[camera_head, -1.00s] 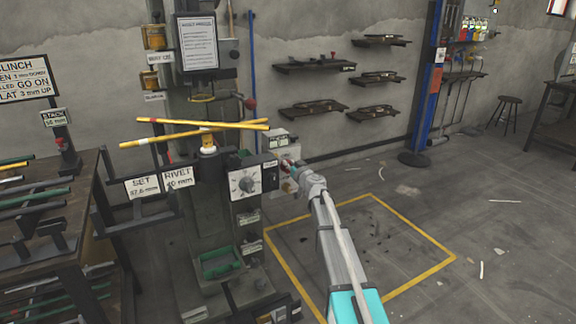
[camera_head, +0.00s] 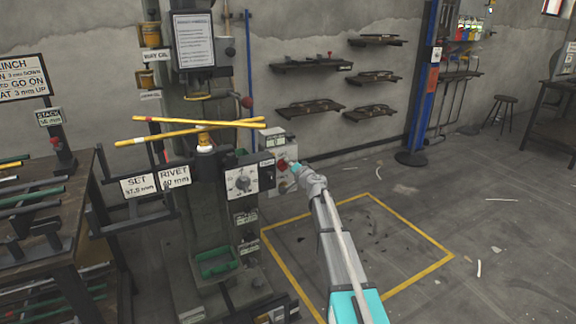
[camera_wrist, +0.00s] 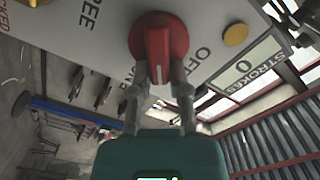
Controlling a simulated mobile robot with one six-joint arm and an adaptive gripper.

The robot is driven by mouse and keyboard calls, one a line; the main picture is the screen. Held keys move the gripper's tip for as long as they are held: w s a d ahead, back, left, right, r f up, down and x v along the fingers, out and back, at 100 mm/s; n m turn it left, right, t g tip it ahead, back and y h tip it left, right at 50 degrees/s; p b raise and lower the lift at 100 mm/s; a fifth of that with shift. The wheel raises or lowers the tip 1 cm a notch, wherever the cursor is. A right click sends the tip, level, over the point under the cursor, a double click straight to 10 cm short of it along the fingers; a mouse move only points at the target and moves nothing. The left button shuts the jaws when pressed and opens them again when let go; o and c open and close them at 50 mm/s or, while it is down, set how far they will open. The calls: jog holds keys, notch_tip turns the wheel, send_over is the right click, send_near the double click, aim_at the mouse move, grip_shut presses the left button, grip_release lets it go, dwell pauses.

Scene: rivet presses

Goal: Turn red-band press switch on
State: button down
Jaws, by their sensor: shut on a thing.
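A red rotary switch (camera_wrist: 158,40) sits on the pale face of a press's control box. In the wrist view its raised grip stands roughly upright, with the word OFF to its right and another label below it partly hidden by a finger. My gripper (camera_wrist: 159,82) is shut on the switch's grip, one finger on each side. In the head view my gripper (camera_head: 292,168) is at the grey switch box (camera_head: 277,146) on the right side of the press (camera_head: 198,150), and the red switch shows only as a small patch.
A yellow button (camera_wrist: 235,35) and a strokes counter (camera_wrist: 243,69) are close right of the switch.

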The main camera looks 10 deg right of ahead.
jog(key=m, duration=0.3)
jog(key=shift+d+f+m, duration=0.15)
jog(key=shift+f+m, duration=0.15)
jog(key=shift+f, duration=0.05)
jog(key=shift+f+m+b, duration=0.25)
jog(key=shift+m+b, duration=0.25)
jog(key=shift+m, duration=1.3)
jog(key=c, duration=0.6)
grip_release()
jog(key=shift+s+d, duration=0.1)
jog(key=v, duration=1.1)
jog(key=shift+s, duration=0.35)
